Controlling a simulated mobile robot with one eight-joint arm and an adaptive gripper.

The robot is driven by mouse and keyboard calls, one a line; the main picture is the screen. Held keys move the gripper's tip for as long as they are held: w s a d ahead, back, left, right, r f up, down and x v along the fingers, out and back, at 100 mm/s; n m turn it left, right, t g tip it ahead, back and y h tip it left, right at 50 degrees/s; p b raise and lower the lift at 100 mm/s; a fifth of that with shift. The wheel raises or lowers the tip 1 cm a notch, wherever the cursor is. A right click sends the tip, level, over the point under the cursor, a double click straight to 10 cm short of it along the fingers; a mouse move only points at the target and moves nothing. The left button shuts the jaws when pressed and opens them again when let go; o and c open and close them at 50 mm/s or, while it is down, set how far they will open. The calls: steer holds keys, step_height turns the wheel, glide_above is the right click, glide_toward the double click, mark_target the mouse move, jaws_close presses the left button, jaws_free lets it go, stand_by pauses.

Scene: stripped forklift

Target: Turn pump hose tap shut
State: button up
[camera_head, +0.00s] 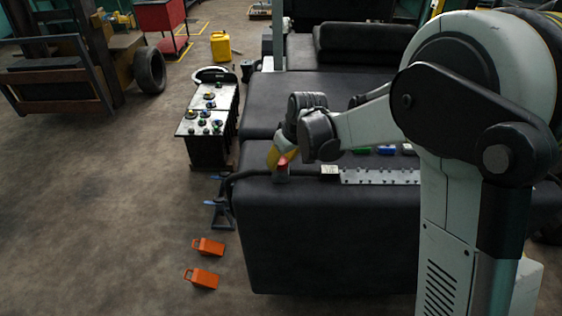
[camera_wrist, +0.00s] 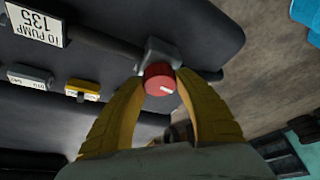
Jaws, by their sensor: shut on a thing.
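The pump hose tap has a red round knob (camera_wrist: 160,80) with a white mark, on a grey block (camera_wrist: 157,52) on the dark hose. In the wrist view my gripper (camera_wrist: 159,84) has its two yellow fingers on either side of the knob, shut on it. A white tag (camera_wrist: 36,23) reading "TO PUMP 135" is on the left. In the head view the red knob (camera_head: 283,161) shows at the front left corner of the black forklift body (camera_head: 310,230), with my gripper (camera_head: 281,158) at it from above.
A pale strip of fittings (camera_head: 380,176) runs right of the tap. A table with several knobs (camera_head: 209,125) stands to the left. Jack stands (camera_head: 219,212) and two orange chocks (camera_head: 203,278) are on the floor. Open floor lies at the left.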

steer(key=m+b, duration=0.1)
steer(key=m, duration=0.1)
steer(key=m+h, duration=0.1)
steer(key=m, duration=0.1)
steer(key=shift+f+t+h+b, duration=0.1)
steer(key=shift+t+h+b, duration=0.2)
steer(key=shift+b, duration=0.1)
steer(key=m+h+b, duration=0.1)
steer(key=m, duration=0.3)
steer(key=shift+h, duration=0.3)
steer(key=m+h+b, duration=0.1)
steer(key=m, duration=0.3)
steer(key=shift+h, duration=0.3)
steer(key=shift+m+g+h+b, duration=0.5)
steer(key=shift+m+g+h, duration=0.15)
steer(key=shift+m, duration=1.55)
steer(key=o, duration=1.2)
